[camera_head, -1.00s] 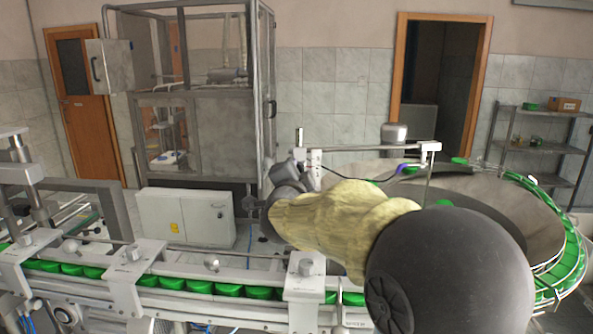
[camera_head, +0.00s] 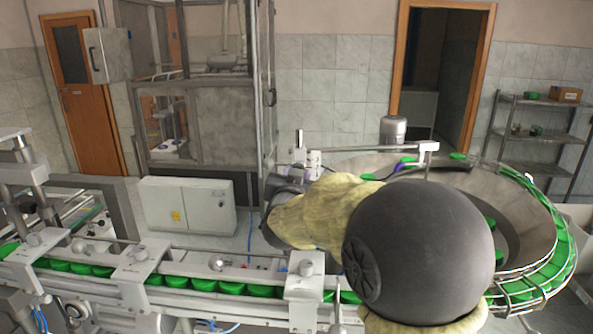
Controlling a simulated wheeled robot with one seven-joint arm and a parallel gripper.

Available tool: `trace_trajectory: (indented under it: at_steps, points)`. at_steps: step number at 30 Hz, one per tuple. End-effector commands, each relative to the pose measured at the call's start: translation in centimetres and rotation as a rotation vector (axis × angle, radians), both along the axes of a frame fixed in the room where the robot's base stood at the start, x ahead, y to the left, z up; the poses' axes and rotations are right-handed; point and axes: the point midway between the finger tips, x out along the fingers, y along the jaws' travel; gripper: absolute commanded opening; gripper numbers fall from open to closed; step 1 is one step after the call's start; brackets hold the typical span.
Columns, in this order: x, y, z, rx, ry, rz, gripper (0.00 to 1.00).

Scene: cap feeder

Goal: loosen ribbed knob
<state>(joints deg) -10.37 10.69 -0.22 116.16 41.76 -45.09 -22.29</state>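Several small knobs stand on the conveyor's guide-rail brackets. One grey knob (camera_head: 306,267), which looks ribbed, sits upright on top of the white bracket nearest my arm. A rounder, shiny knob (camera_head: 215,263) is further left on the rail. Which one the task means is not clear from this view. My arm comes in from the lower right, with a dark round joint and a yellow sleeve. Its dark far end, where my gripper (camera_head: 283,205) is, lies beyond and above the bracket knob, apart from it in the picture. The fingers cannot be made out.
Green caps (camera_head: 232,288) line the conveyor under the rail. A large feeder bowl (camera_head: 520,215) with a wire-railed green cap track is at the right, partly behind my arm. A white control box (camera_head: 187,207) and a glazed machine cabinet (camera_head: 205,125) stand behind.

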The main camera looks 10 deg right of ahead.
Motion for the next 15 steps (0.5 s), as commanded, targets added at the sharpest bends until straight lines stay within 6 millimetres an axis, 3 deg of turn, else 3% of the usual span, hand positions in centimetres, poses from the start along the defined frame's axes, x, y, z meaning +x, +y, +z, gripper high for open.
trace_trajectory:
  at_steps: [15]
  points:
    - [0.00, 0.03, 0.11, -0.147, 0.046, 0.001, 0.07]
